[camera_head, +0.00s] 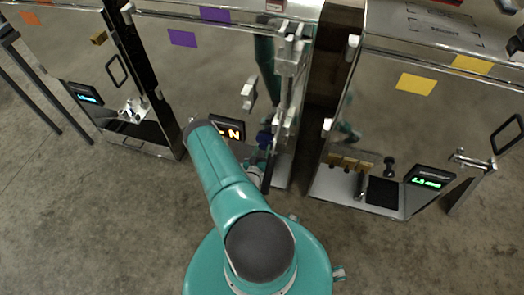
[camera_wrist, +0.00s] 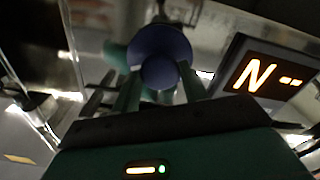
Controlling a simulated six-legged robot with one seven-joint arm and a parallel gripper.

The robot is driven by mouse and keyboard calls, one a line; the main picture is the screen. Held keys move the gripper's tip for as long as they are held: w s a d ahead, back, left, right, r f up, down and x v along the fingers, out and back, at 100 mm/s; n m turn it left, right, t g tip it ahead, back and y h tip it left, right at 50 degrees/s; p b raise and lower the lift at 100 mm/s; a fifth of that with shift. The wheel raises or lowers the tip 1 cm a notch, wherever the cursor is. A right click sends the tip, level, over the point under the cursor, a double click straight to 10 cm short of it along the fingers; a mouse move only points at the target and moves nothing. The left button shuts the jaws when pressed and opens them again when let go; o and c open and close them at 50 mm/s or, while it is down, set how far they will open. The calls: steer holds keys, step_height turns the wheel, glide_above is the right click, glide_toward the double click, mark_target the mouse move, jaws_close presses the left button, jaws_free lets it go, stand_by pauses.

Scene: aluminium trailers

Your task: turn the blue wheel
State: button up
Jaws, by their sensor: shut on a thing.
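The blue wheel (camera_wrist: 160,45) is a dark blue round knob in the upper middle of the wrist view. In the head view the blue wheel (camera_head: 264,137) is small, low on the front of the middle metal trailer (camera_head: 215,75). My gripper (camera_wrist: 160,74) is at the wheel, with one green finger on each side, shut on it. In the head view my gripper (camera_head: 258,168) is mostly hidden by my teal arm. The wheel's mount behind it is hidden.
A display with orange letters (camera_wrist: 268,78) sits just right of the wheel. A right trailer (camera_head: 400,120) has yellow patches and a green display (camera_head: 430,177). A left trailer (camera_head: 60,45) has a blue display (camera_head: 85,93). The concrete floor (camera_head: 90,220) is clear at lower left.

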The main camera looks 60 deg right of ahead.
steer(key=n, duration=0.4)
steer(key=shift+a+n, duration=0.1)
steer(key=shift+n, duration=0.3)
steer(key=n, duration=0.4)
steer(key=shift+n, duration=0.3)
steer(key=n, duration=0.9)
steer(key=shift+s, duration=0.1)
steer(key=shift+n, duration=0.4)
steer(key=o, duration=1)
steer(key=a, duration=0.4)
steer(key=s+a, duration=0.1)
steer(key=a, duration=0.4)
steer(key=s+a, duration=0.1)
steer(key=a, duration=0.3)
steer(key=shift+a, duration=0.25)
